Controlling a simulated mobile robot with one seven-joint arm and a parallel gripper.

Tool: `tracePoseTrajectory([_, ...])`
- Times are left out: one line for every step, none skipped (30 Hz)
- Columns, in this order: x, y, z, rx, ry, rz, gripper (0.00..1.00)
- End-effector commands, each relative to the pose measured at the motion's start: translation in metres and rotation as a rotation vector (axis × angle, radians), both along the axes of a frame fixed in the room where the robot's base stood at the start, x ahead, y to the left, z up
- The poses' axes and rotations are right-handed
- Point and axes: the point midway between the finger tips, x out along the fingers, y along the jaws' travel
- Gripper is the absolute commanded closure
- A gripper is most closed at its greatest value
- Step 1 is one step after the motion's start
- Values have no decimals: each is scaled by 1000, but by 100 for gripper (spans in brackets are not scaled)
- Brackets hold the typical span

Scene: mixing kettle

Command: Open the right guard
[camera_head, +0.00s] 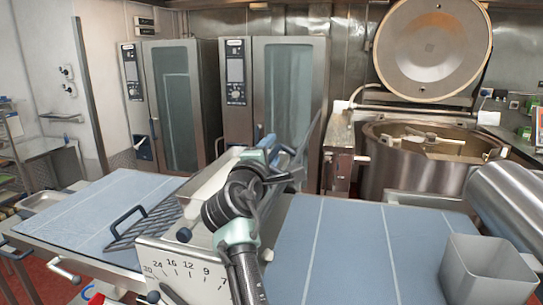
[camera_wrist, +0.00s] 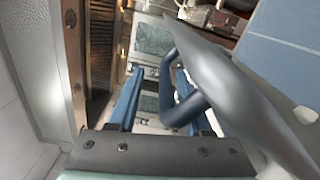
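The right guard (camera_head: 311,141) stands tilted up over the middle of the sheeter, a thin grey plate seen nearly edge-on. In the wrist view the grey guard (camera_wrist: 240,92) crosses the right half, close to the camera. Its dark blue handle loop (camera_wrist: 178,88) is at my right finger and overlaps it. I cannot tell whether they touch. My gripper (camera_wrist: 155,98) has its blue fingers apart with a clear gap between them. In the head view my gripper (camera_head: 270,150) is beside the guard, and my arm hides part of the machine.
The left guard (camera_head: 148,222), a wire grid with a blue handle, lies lowered. Blue belts (camera_head: 350,245) extend on both sides. A grey bin (camera_head: 485,270) stands at front right. The kettle (camera_head: 425,165) with raised lid and two ovens (camera_head: 285,95) stand behind.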

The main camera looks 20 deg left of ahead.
Motion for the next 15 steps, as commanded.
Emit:
tracePoseTrajectory([1, -2, 0, 0, 0, -3, 52])
tracePoseTrajectory([1, -2, -1, 0, 2, -3, 52])
tracePoseTrajectory([1, -2, -2, 0, 3, -4, 52])
tracePoseTrajectory([1, -2, -2, 0, 4, -4, 52])
tracePoseTrajectory([1, -2, -3, 0, 5, -4, 52])
tracePoseTrajectory([1, -2, -3, 0, 6, -4, 52])
tracePoseTrajectory([1, -2, -4, 0, 7, -4, 52])
tracePoseTrajectory([1, -2, -4, 0, 7, -4, 52])
tracePoseTrajectory([1, -1, -5, 0, 9, -3, 52])
tracePoseTrajectory([0, -1, -5, 0, 9, -3, 52])
tracePoseTrajectory([0, -1, -5, 0, 10, -4, 52])
tracePoseTrajectory([-1, -1, -6, 0, 9, -3, 52])
tracePoseTrajectory([-3, -1, -6, 1, 9, -3, 52])
tracePoseTrajectory([-4, -1, -7, 1, 9, -3, 52])
tracePoseTrajectory([-7, -1, -7, 0, 9, -2, 52])
